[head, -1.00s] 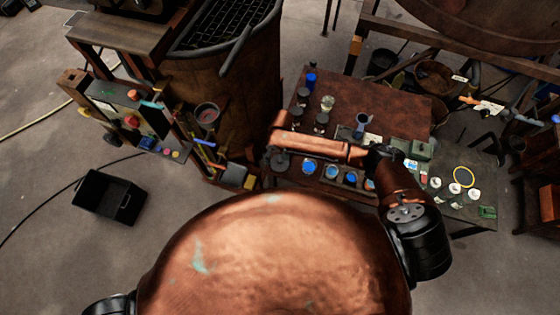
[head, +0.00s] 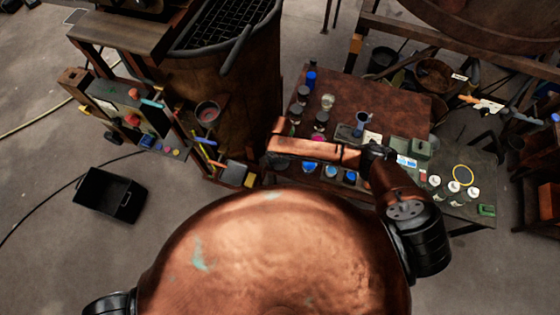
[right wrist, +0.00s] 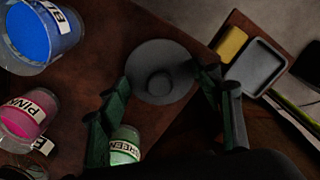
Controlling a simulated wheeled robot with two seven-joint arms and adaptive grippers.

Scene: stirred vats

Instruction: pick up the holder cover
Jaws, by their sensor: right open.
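The holder cover appears to be the round dark grey disc with a raised centre knob (right wrist: 158,58) in the right wrist view. It lies flat on the brown table top near its edge. My right gripper (right wrist: 164,80) is open, with one green-grey finger on each side of the disc. I cannot tell whether either finger touches it. In the head view my right gripper (head: 273,161) is at the table's left end, small and dark, and the cover cannot be made out there. My left gripper is not in view.
Beside the left finger stands a green jar (right wrist: 125,146). A pink jar (right wrist: 27,113) and a blue jar (right wrist: 38,35) stand further left. A grey tray (right wrist: 257,68) and yellow block (right wrist: 232,44) lie beyond the table edge. The brown table (head: 385,98) also holds several bottles.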

